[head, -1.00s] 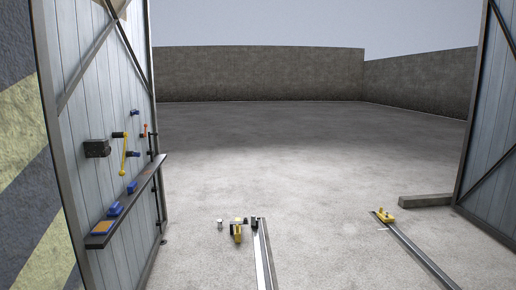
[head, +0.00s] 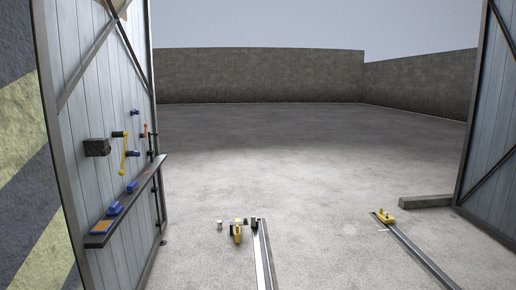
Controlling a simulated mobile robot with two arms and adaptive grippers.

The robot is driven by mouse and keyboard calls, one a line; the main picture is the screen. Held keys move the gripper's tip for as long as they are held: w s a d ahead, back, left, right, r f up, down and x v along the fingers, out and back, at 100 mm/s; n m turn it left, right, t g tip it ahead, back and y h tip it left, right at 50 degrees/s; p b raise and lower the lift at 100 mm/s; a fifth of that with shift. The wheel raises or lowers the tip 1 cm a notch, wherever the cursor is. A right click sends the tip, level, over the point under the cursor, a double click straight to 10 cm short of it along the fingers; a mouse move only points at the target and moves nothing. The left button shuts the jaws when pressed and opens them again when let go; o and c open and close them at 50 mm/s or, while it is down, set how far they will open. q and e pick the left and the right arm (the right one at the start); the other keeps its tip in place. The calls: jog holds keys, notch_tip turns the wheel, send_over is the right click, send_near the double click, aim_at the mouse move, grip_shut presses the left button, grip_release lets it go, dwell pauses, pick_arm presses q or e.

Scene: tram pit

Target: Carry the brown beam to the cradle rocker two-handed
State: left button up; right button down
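Neither of my grippers is in the head view. I cannot make out a brown beam or a cradle rocker for certain. A grey-brown block-like beam (head: 425,201) lies on the floor at the foot of the right door; I cannot tell whether it is the task's beam. A small yellow device (head: 383,217) sits at the far end of the right rail. Another yellow and black device (head: 237,233) stands beside the left rail.
An open left door (head: 85,75) carries a narrow shelf (head: 150,177) with blue items, and a dark box (head: 97,147). The right door (head: 495,130) stands open. Two floor rails, left (head: 262,255) and right (head: 420,256), run toward me. The concrete floor (head: 300,170) beyond is clear up to the wall (head: 260,75).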

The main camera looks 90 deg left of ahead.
pick_arm(q)
jog(key=o, duration=2.2)
jog(key=shift+d+r, duration=0.2)
jog(key=shift+c, duration=0.2)
pick_arm(e)
jog(key=shift+a+r, duration=0.1)
jog(key=shift+a, duration=0.2)
pick_arm(q)
jog(key=shift+f, duration=0.1)
pick_arm(e)
jog(key=shift+d, duration=0.1)
pick_arm(q)
jog(key=shift+s+a+f, duration=0.1)
jog(key=shift+f, duration=0.2)
pick_arm(e)
jog(key=c, duration=1.1)
grip_release()
jog(key=o, duration=0.4)
jog(key=shift+s, duration=0.1)
jog(key=shift+c, duration=0.2)
pick_arm(q)
jog(key=shift+a+r, duration=0.1)
jog(key=shift+r, duration=0.05)
jog(key=shift+o, duration=0.2)
pick_arm(e)
jog(key=shift+d, duration=0.1)
pick_arm(q)
jog(key=shift+a+r, duration=0.15)
jog(key=shift+a, duration=1.4)
jog(key=shift+r, duration=3.4)
